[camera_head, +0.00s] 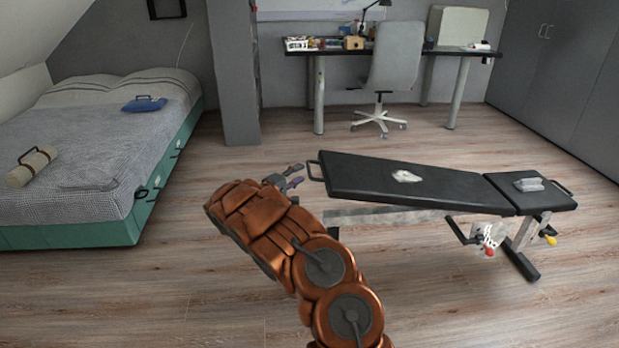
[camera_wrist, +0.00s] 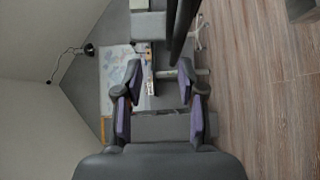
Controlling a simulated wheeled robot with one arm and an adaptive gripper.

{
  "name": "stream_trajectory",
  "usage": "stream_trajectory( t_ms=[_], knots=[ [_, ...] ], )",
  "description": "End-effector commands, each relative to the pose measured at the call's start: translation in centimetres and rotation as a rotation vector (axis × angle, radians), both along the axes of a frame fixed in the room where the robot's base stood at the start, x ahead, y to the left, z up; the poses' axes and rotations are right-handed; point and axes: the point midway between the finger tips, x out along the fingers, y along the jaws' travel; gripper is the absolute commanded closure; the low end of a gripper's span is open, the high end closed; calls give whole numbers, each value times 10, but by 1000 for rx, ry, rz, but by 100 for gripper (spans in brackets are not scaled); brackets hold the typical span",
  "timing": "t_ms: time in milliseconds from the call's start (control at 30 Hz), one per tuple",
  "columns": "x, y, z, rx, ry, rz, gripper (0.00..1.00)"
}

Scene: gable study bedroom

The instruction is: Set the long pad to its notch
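The long pad (camera_head: 370,180) of a black bench lies at the right of the head view, with a loop handle (camera_head: 314,170) at its left end. A grey rail (camera_head: 390,215) runs below it. I cannot make out the notch. My gripper (camera_head: 297,176) is open beside the handle, just left of it, and looks empty. In the wrist view its two fingers (camera_wrist: 160,82) are spread apart. A dark bar (camera_wrist: 180,30) shows beyond the fingertips, probably the pad's edge or handle. Whether anything touches the fingers I cannot tell.
A short pad (camera_head: 520,199) adjoins the long pad's right end. Pale crumpled items lie on the long pad (camera_head: 406,176) and the short pad (camera_head: 528,185). A red knob (camera_head: 489,252) and yellow knob (camera_head: 551,240) sit low. A bed (camera_head: 90,150) stands left; the front floor is clear.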

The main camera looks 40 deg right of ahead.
Motion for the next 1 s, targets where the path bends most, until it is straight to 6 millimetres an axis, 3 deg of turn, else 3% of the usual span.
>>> stream_trajectory(
  t_ms=[33, 167, 700, 1000],
  knots=[
    [4, 0, -11, 1, -2, 10, 61],
    [9, -2, -16, -2, -7, 24, 61],
    [18, -66, -19, 2, -5, 25, 61],
    [19, -76, -17, -1, -5, 25, 61]
  ],
)
